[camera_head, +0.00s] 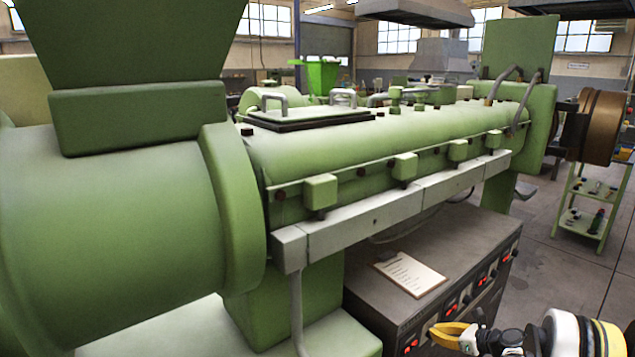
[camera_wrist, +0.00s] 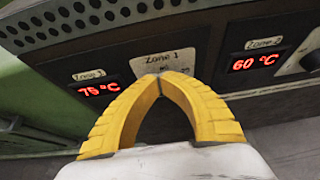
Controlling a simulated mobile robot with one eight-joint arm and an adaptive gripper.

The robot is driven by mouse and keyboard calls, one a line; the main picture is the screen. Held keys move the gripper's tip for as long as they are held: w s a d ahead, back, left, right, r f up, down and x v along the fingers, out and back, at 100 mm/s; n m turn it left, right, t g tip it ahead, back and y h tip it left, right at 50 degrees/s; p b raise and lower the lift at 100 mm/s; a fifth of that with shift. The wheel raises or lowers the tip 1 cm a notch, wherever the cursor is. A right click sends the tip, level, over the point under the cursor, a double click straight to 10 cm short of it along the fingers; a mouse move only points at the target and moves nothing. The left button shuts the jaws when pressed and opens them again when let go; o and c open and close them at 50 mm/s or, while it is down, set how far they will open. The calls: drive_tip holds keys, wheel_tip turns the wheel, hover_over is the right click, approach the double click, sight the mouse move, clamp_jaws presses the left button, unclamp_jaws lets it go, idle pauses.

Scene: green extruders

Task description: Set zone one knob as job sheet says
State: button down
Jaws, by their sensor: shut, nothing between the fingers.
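The zone one plate (camera_wrist: 150,62), labelled "Zone 1", is in the middle of the wrist view. Its knob is not clearly visible; my fingertips cover that part of the plate. A red display (camera_wrist: 97,89) to its left reads 75 °C, its small label hard to read. My gripper (camera_wrist: 160,75) has yellow fingers shut together at the tips, with nothing between them, in front of the plate. Whether they touch it I cannot tell. In the head view my gripper (camera_head: 433,330) is beside the front of the grey cabinet (camera_head: 375,312). The job sheet (camera_head: 410,272) lies on the cabinet top, its text unreadable.
The Zone 2 display (camera_wrist: 254,63) reads 60 °C, with part of another knob (camera_wrist: 312,60) at the right edge. The green extruder (camera_head: 330,150) and its grey rail (camera_head: 400,205) stand above and behind the cabinet. A green shelf cart (camera_head: 590,205) stands right, beyond open floor.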

drive_tip(key=shift+f, duration=0.2)
drive_tip(key=shift+w+d+r, duration=0.1)
drive_tip(key=shift+w+d, duration=0.15)
drive_tip(key=shift+d, duration=0.05)
idle(0.6)
drive_tip(key=shift+w+d, duration=0.25)
drive_tip(key=shift+d, duration=0.05)
idle(0.5)
drive_tip(key=shift+w+r, duration=0.1)
drive_tip(key=shift+r, duration=0.2)
drive_tip(key=s+d, duration=0.3)
drive_tip(key=s, duration=0.1)
drive_tip(key=shift+s+d, duration=0.4)
